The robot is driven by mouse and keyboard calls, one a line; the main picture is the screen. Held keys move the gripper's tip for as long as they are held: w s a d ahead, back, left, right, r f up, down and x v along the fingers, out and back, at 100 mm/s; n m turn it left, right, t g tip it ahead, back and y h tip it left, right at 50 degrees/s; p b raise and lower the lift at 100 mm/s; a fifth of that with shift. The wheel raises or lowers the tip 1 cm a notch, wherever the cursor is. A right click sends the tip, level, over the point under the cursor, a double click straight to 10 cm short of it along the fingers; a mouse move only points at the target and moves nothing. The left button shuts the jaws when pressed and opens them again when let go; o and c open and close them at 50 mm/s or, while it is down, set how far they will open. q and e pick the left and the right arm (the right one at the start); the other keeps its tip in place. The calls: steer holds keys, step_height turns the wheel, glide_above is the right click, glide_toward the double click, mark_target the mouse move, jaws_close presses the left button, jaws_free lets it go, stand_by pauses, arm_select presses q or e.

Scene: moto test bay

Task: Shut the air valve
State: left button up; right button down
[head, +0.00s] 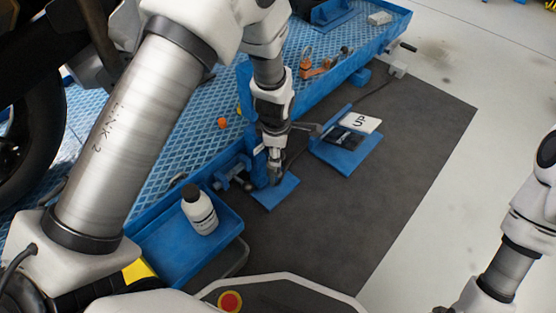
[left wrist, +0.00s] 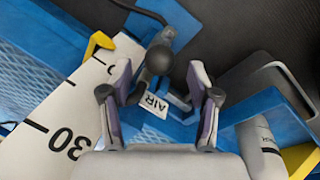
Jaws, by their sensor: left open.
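My left gripper (head: 274,178) is open and points down beside the blue lift's near edge in the head view. In the left wrist view its two fingers (left wrist: 160,70) stand apart, with the air valve's dark round knob (left wrist: 158,60) showing between them. I cannot tell whether either finger touches it. A white tag (left wrist: 154,105) reading AIR lies just below the knob. In the head view the valve is mostly hidden by my gripper and wrist. My right arm shows at the right edge, its gripper out of view.
A blue tray (head: 166,244) with a white bottle (head: 199,210) stands left of the gripper. A blue pedal plate (head: 346,152) marked UP lies to the right on a dark mat (head: 405,145). In the wrist view a numbered white scale (left wrist: 65,125) lies at the left.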

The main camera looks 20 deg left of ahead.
arm_select(q)
steer(key=shift+w+f+b, duration=0.25)
steer(key=shift+f+b, duration=0.2)
steer(key=shift+f, duration=0.8)
jaws_close()
steer(key=shift+r, duration=0.1)
